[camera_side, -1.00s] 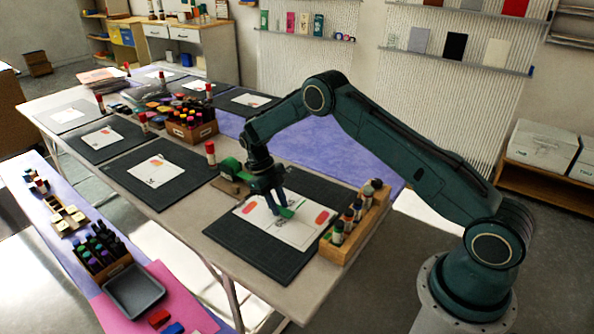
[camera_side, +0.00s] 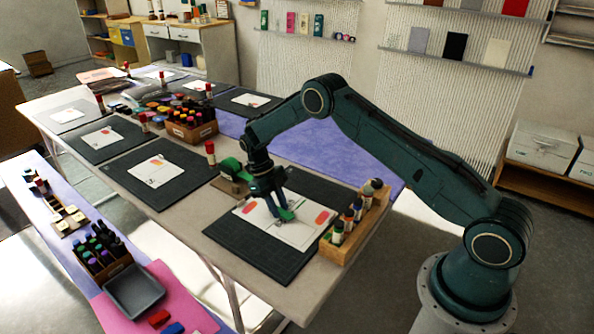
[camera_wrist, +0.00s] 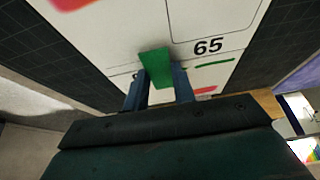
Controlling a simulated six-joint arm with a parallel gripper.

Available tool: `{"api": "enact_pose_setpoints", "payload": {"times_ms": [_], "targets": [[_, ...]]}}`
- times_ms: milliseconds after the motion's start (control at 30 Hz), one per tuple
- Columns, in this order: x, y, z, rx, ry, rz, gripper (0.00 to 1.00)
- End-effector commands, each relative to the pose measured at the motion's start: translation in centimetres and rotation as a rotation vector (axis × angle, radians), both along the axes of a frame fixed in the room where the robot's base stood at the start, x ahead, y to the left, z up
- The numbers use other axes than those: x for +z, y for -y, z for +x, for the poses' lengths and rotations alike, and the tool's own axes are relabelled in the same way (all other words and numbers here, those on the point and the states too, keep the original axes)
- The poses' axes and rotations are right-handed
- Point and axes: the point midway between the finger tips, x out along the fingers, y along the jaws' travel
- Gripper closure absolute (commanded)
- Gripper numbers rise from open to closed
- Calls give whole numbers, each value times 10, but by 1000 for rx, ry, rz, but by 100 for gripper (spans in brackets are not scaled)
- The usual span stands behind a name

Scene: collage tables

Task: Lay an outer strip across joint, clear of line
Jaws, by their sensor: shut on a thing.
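My gripper (camera_side: 276,208) is shut on a short green strip (camera_side: 287,215), low over the white sheet (camera_side: 298,236) on the nearest dark mat. In the wrist view the green strip (camera_wrist: 156,67) sits between the two blue-grey fingers of my gripper (camera_wrist: 157,88) and sticks out past them onto the sheet (camera_wrist: 130,25). A thin dark line runs across the sheet near the strip. A thin green mark (camera_wrist: 208,65) lies to the strip's right, below a printed "65". I cannot tell whether the strip touches the paper.
A wooden rack of coloured-capped sticks (camera_side: 345,238) stands at the mat's right edge. A green tape dispenser (camera_side: 231,170) and a red-capped stick (camera_side: 210,152) stand behind left. Other mats with sheets (camera_side: 154,170) lie farther left. The front of the near mat (camera_side: 250,255) is clear.

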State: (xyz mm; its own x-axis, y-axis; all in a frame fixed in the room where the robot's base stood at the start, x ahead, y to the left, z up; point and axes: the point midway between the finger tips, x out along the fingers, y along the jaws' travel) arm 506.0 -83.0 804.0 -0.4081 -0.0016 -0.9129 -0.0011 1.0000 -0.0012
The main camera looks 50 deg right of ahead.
Motion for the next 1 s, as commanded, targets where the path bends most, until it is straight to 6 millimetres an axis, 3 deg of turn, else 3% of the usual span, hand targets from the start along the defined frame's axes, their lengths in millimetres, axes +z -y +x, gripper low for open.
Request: {"api": "enact_pose_setpoints", "payload": {"times_ms": [800,833,900,933,1000], "targets": [[-1,0,0,0,0,0,85],[-1,0,0,0,0,0,68],[-1,0,0,0,0,0,54],[-1,0,0,0,0,0,49],[-1,0,0,0,0,0,49]]}}
